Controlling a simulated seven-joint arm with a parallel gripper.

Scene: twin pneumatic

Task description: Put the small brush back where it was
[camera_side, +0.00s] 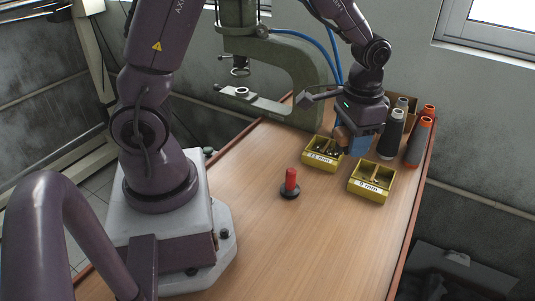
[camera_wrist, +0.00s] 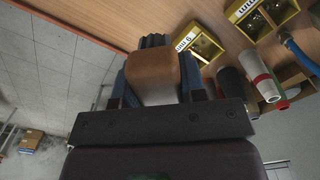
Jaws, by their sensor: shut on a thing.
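My gripper (camera_side: 354,142) is over the back right of the wooden table, near the yellow bins. In the wrist view its two blue fingers (camera_wrist: 155,85) are shut on a tan, wood-coloured block (camera_wrist: 152,75), which seems to be the small brush. Darker blue ridges show beyond the block, and I cannot tell whether they are bristles. In the side view the brown end of the held brush (camera_side: 341,135) shows at the left of the fingers. The fingers hide much of it, and I cannot tell whether it touches anything below.
Yellow bins labelled 11 mm (camera_side: 322,164) and 9 mm (camera_side: 370,190) stand close below. Dark cylinders with orange ends (camera_side: 418,142) stand at the right edge. A green press (camera_side: 300,75) is at the back. The front table is clear.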

